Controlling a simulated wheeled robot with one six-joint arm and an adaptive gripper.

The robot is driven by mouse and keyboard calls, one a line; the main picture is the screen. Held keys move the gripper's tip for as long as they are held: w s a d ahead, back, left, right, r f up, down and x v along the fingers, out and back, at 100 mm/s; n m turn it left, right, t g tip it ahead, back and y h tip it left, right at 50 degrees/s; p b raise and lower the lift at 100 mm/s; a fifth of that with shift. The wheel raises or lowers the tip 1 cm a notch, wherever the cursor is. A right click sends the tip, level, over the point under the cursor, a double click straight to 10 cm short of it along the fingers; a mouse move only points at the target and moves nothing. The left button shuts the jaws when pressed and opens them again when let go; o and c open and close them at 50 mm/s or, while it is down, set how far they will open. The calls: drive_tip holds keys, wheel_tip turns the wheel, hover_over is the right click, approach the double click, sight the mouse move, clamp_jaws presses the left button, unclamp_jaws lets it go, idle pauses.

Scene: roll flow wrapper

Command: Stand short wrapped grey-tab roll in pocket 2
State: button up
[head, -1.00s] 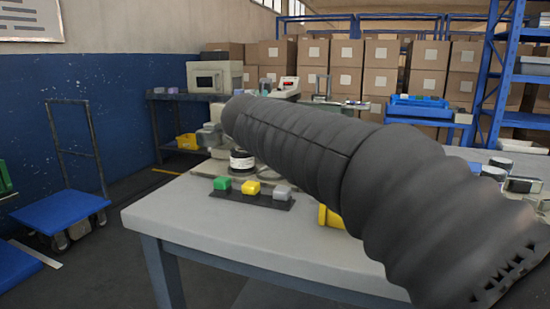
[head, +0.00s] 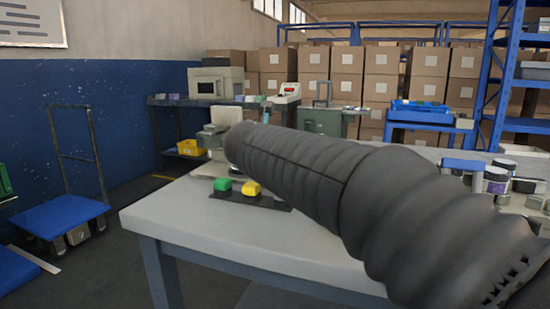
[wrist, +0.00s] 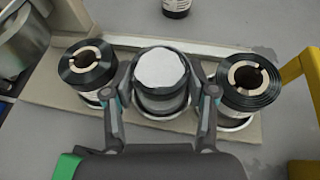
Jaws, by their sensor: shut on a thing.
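In the wrist view my gripper (wrist: 165,92) is shut on a short roll (wrist: 160,92) with a pale, whitish-grey top. The roll is upright between the two fingers. It is at the middle place of a beige holder (wrist: 60,118), with a metal ring showing around its lower front edge; I cannot tell if its base touches the bottom. A dark wrapped roll (wrist: 87,68) with a tan core stands in the left pocket, and another (wrist: 249,80) in the right pocket. In the head view my arm hides the gripper and the holder.
On the table (head: 170,222), a dark strip carries a green block (head: 222,185) and a yellow block (head: 252,188). The wrist view shows a metal pot (wrist: 20,45) at left, a yellow part (wrist: 300,68) at right and a dark jar (wrist: 176,8) beyond the holder.

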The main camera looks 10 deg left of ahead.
drive_tip(key=o, duration=1.5)
drive_tip(key=shift+r, duration=0.25)
drive_tip(key=shift+s+r, duration=0.2)
drive_tip(key=shift+s, duration=0.05)
drive_tip(key=p+v, duration=0.1)
drive_tip(key=v, duration=1)
drive_tip(key=shift+s, duration=0.25)
